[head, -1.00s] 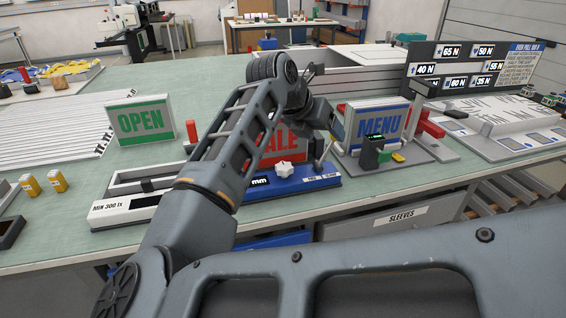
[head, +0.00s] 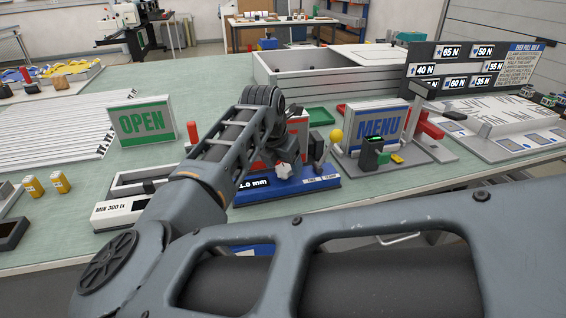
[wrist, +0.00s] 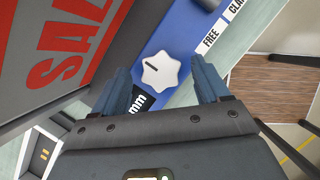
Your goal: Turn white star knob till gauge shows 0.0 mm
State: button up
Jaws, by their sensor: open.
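The white star knob (wrist: 160,72) sits on the blue base (wrist: 185,30) in the wrist view, with a dark index mark on its face. In the head view the knob (head: 284,169) shows just below my arm's end. My gripper (wrist: 163,80) is open, its two blue fingers on either side of the knob with gaps showing; I cannot tell its height above the base. The gauge (head: 254,183) on the blue base reads what looks like "1.0 mm", its first digit partly hidden. In the wrist view only "mm" (wrist: 137,105) of it shows.
The red SALE sign (wrist: 60,45) stands right behind the knob. FREE and CLAMP labels (wrist: 212,38) lie along the base, near a small lever (head: 320,165).

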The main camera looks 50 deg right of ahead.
jog(key=shift+d+f, duration=0.1)
jog(key=shift+f, duration=0.1)
jog(key=shift+c, duration=0.2)
jog(key=c, duration=1)
jog(key=n+t+b, duration=0.1)
jog(key=n, duration=0.1)
jog(key=n+t+y+b, duration=0.1)
jog(key=n, duration=0.2)
jog(key=shift+s, duration=0.15)
jog(key=shift+d+n+t+y+b, duration=0.1)
jog(key=shift+n+t+y+b, duration=0.4)
jog(key=shift+n+b, duration=0.95)
jog(key=shift+r+n+p, duration=0.1)
jog(key=shift+n+p, duration=0.2)
jog(key=shift+n, duration=0.25)
